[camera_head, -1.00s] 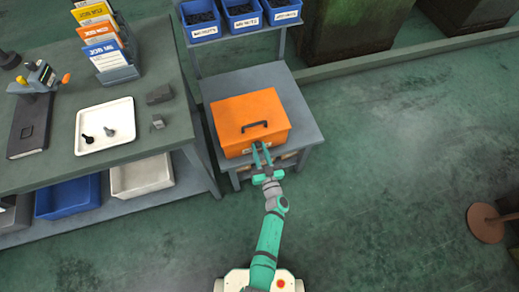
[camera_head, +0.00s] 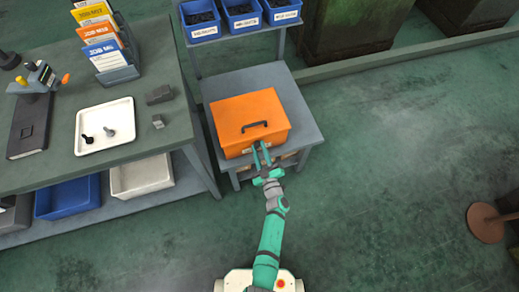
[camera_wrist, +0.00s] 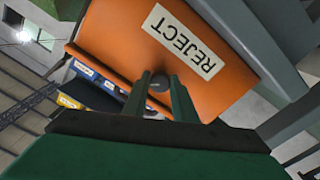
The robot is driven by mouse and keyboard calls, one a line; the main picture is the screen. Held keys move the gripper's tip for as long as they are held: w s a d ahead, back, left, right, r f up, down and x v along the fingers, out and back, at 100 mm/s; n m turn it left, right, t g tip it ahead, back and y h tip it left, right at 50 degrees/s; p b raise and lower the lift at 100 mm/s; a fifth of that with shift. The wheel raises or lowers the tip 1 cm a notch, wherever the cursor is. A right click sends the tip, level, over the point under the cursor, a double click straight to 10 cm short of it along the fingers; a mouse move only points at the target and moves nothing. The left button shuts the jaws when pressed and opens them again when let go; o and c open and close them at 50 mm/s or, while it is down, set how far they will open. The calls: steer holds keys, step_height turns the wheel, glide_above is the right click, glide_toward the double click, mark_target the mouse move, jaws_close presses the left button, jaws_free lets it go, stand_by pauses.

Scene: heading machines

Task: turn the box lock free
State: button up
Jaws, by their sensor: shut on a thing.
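The orange box (camera_head: 250,112) with a dark handle on its lid sits on a small grey table, lid closed. In the wrist view its orange front (camera_wrist: 215,50) bears a white REJECT label and looks tilted. My gripper (camera_head: 261,150) is at the box's front face. In the wrist view my gripper (camera_wrist: 160,85) has its two green fingers on either side of the small round grey lock (camera_wrist: 158,83), shut on it. The lock is partly hidden by the fingers; in the head view it cannot be made out.
The grey table (camera_head: 305,128) stands beside a workbench (camera_head: 170,115) with a white tray (camera_head: 103,124), a card rack and a black book. Blue bins (camera_head: 242,16) stand on a shelf behind the box.

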steer(key=n, duration=1)
steer(key=shift+d, duration=0.15)
steer(key=shift+n, duration=0.4)
steer(key=o, duration=1)
steer(key=shift+o, duration=0.2)
steer(key=shift+s, duration=0.1)
steer(key=v, duration=1)
steer(key=shift+s+d, duration=0.15)
steer(key=shift+s, duration=0.15)
